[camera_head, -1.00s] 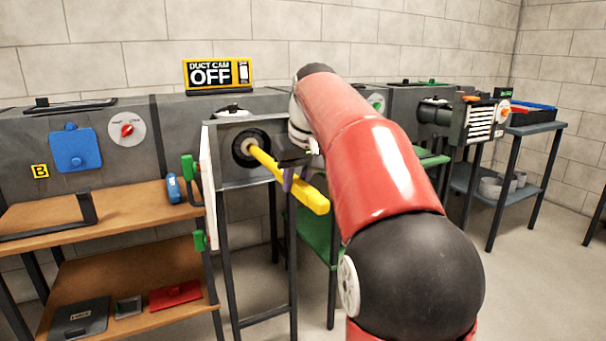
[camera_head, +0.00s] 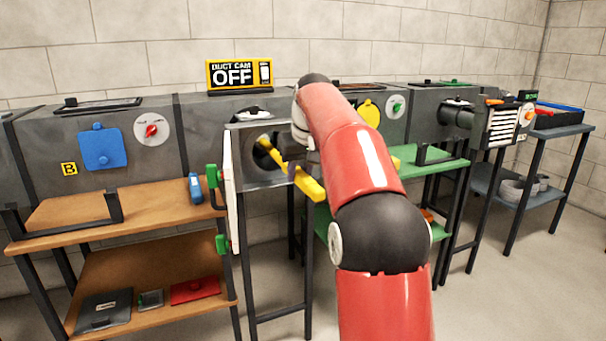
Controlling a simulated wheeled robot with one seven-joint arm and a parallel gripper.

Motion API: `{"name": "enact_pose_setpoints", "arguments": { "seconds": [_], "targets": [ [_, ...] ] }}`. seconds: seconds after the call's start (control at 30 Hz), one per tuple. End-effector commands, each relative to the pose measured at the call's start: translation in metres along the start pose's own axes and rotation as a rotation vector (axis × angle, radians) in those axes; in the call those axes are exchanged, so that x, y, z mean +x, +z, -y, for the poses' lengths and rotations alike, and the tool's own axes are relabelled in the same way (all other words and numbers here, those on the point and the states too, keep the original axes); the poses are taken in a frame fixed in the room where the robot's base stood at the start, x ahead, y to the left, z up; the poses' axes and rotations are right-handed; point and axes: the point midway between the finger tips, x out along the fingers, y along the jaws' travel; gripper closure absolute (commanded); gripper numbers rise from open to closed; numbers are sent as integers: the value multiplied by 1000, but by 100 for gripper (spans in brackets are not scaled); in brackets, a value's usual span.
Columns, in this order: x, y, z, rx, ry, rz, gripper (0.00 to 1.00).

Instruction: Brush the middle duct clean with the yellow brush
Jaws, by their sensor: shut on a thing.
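The yellow brush (camera_head: 309,185) is held by my gripper (camera_head: 292,167), its thick handle end pointing toward me and down to the right. Its thin far end runs into the round opening of the middle duct (camera_head: 258,174). The brush head is not clearly visible in the dark opening. The duct's white door (camera_head: 233,190) with green handles stands open on the left. My gripper is shut on the brush in front of the opening, and my red arm partly hides it.
A sign reading "DUCT CAM OFF" (camera_head: 239,74) stands on top. A wooden shelf bench (camera_head: 150,205) is at left, with a blue object (camera_head: 195,187) near the door. A green table (camera_head: 430,165) and a blue-grey table (camera_head: 548,132) stand at right. Floor is clear at lower right.

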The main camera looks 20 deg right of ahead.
Motion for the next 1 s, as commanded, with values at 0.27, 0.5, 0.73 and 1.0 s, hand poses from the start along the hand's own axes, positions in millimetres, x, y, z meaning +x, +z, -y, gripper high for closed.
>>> {"name": "enact_pose_setpoints", "arguments": {
  "seconds": [0.27,0.5,0.73,1.0],
  "targets": [
    [0,-1,0,0,0,-1,100],
    [-4,15,0,1,1,-3,100],
    [-13,36,0,1,0,-2,100],
    [-24,61,0,1,1,-2,100]
  ]
}}
